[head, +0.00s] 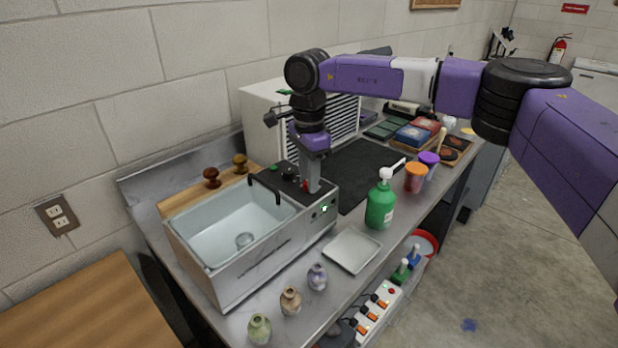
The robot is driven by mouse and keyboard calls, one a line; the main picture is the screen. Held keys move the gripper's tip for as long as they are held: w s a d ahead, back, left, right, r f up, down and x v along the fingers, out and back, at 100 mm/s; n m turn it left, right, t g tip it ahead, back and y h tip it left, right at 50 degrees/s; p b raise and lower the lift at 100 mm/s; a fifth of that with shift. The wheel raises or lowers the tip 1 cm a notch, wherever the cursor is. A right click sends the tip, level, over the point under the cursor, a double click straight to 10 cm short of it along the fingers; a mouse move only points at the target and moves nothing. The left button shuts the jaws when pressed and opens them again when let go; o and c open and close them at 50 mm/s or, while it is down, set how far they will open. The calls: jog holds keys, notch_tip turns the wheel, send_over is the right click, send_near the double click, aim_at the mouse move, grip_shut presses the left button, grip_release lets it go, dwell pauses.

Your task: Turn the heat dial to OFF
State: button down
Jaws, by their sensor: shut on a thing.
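My gripper (308,188) points straight down at the black control panel (322,196) on top of the steel water bath (262,262). Its fingers are shut on the heat dial, which they mostly hide. A small red spot shows at the fingertips; I cannot tell whether it belongs to the dial. The dial's pointer and any OFF mark cannot be read from here. A dark knob (290,173) and a small green part (274,168) sit left of the fingers on the panel. A lit green indicator (324,208) shows on the front face.
The bath's open basin (215,232) lies left of my gripper. A green pump bottle (380,203) and a white tray (352,250) stand to the right and front. Small vases (290,301) line the front edge. A white louvred cabinet (262,105) stands close behind my gripper.

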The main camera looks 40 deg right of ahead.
jog(key=shift+n, duration=1.7)
jog(key=c, duration=1.1)
grip_release()
jog(key=shift+c, duration=0.2)
jog(key=shift+r, duration=0.1)
notch_tip(320, 180, up, 8)
jog(key=shift+f+b, duration=0.15)
jog(key=shift+b, duration=0.35)
